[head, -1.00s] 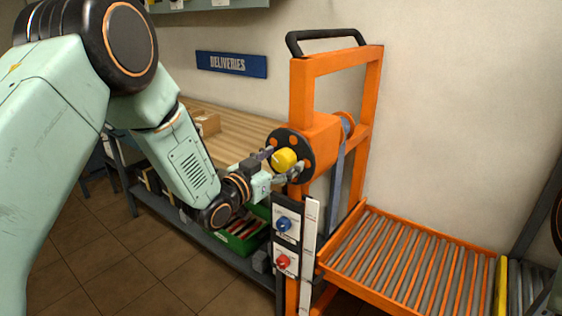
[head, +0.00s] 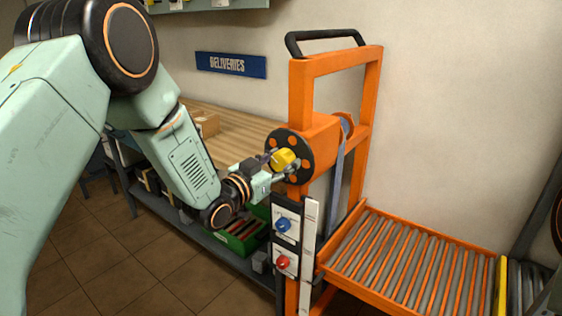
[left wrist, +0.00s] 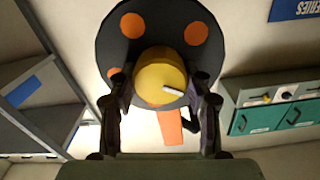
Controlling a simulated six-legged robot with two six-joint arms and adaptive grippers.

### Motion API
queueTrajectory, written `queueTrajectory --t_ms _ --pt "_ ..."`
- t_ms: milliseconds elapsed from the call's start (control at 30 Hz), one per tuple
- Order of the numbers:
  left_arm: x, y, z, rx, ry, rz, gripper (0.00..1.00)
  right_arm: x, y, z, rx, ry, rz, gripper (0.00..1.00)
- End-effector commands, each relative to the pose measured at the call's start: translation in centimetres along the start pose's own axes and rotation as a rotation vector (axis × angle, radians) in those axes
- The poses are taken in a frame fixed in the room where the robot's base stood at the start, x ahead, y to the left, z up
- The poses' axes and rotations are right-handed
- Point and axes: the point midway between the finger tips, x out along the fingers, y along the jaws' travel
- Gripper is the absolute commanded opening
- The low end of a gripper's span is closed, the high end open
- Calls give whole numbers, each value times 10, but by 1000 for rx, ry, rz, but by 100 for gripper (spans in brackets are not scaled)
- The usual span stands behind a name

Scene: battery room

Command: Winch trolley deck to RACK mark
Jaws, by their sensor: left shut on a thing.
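The winch trolley (head: 376,60) is an orange upright frame with a black top handle. Its winch has a black disc with orange spots (head: 301,142) and a yellow knob (head: 285,157). My left gripper (head: 282,163) is shut on the yellow knob; in the left wrist view the knob (left wrist: 160,72) sits between the two dark fingers (left wrist: 160,100). A grey strap (head: 338,190) runs down from the winch. The orange roller deck (head: 395,262) is at lower right. A white scale strip (head: 310,225) stands on the post; I cannot read a RACK mark. My right gripper is not in view.
A panel with a blue knob (head: 283,224) and a red knob (head: 282,262) is below the winch. A wooden bench (head: 225,125) stands behind at left, with a green crate (head: 240,240) below. A yellow bar (head: 502,287) crosses the deck's right end.

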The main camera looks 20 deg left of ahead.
Motion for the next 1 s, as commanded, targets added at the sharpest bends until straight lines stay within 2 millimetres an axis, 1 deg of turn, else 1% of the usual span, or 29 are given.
queueTrajectory --t_ms 133,400,533,700,967,1000 --pt "0 0 -1 -61 1 1 18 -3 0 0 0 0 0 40" --pt "1 -1 -2 -324 3 1 18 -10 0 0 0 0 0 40" --pt "1 -1 -2 -415 3 2 18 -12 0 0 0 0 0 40" --pt "1 -1 -1 -464 3 2 18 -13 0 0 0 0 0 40" --pt "1 -2 -1 -466 4 2 18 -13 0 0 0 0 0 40" --pt "1 -2 -1 -466 4 1 51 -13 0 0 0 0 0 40"
